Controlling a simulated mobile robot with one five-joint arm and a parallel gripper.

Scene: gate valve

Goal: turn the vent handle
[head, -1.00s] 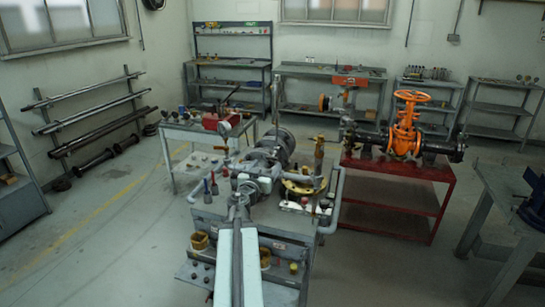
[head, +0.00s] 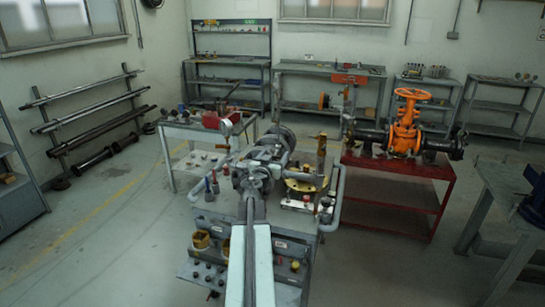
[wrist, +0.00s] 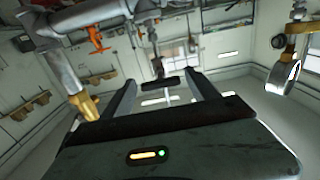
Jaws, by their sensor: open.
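My gripper (wrist: 162,79) is open, with one dark finger on each side in the wrist view. Between and beyond the fingers is a small dark crossbar (wrist: 160,86) on a slim upright stem, which looks like the vent handle. I see no contact between it and the fingers, and the depth gap is hard to tell. In the head view my gripper (head: 257,172) is over the grey workbench (head: 222,212), among the metal pipe fittings. The handle cannot be made out there, as my arm and the fittings crowd it.
A brass fitting (wrist: 86,106) is left of the fingers and a round gauge (wrist: 283,77) is to the right. In the head view an orange gate valve (head: 406,135) sits on a red stand (head: 392,168). The floor left of the workbench is clear.

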